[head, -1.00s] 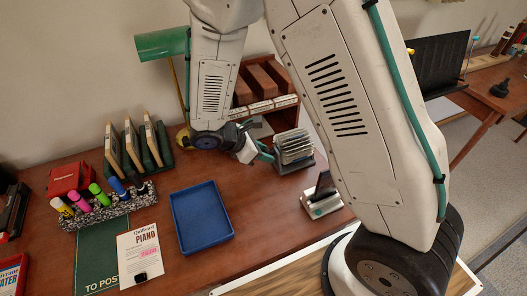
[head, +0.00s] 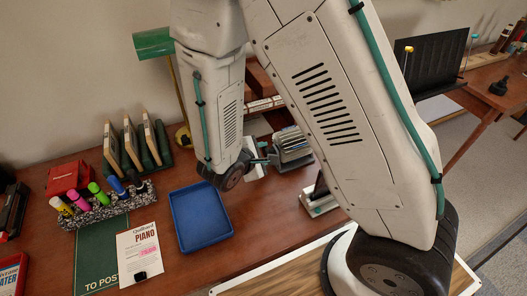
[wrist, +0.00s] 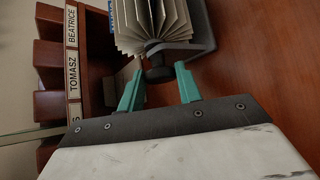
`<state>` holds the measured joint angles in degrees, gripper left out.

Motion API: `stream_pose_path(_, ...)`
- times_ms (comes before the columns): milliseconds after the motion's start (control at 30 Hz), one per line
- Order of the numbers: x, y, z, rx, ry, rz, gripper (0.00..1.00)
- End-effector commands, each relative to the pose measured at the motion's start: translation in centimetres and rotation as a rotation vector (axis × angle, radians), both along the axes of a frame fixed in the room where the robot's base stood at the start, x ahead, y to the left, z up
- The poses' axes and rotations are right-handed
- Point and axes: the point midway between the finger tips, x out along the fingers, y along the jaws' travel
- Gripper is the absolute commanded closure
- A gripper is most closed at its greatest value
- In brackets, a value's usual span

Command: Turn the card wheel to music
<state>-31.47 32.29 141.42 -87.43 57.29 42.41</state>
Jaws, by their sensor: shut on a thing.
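The card wheel (head: 292,146) stands on the desk right of the blue tray, partly behind my arm in the head view. In the wrist view its cream cards (wrist: 150,22) fan out above a grey stand (wrist: 200,35), with a dark knob (wrist: 157,74) at the near side. My gripper (wrist: 158,77) has its two teal fingers on either side of this knob and is shut on it. In the head view my gripper (head: 262,157) reaches the wheel from the left.
A wooden rack (wrist: 75,60) with name labels, including BEATRICE and TOMASZ, stands close on the left in the wrist view. The blue tray (head: 201,217) is empty. A small stand (head: 320,197) is near the wheel. A green lamp (head: 153,43) rises behind my arm.

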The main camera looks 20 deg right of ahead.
Motion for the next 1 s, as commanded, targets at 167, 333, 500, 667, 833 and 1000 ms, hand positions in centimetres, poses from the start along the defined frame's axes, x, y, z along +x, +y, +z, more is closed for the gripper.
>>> stream_pose_path(167, -0.3, 0.0, -0.3, -0.003, -0.164, 0.004, 0.88)
stream_pose_path(333, -0.4, 0.0, -0.5, -0.002, -0.326, 0.004, 0.88)
stream_pose_path(500, -0.5, 0.0, -0.7, -0.001, -0.484, 0.002, 0.88)
stream_pose_path(667, -0.5, 0.0, -0.9, 0.000, -0.617, 0.001, 0.88)
stream_pose_path(833, -0.5, 0.0, -1.1, 0.001, -0.730, 0.000, 0.88)
stream_pose_path(1000, -0.6, 0.0, -1.1, 0.001, -0.809, -0.002, 0.88)
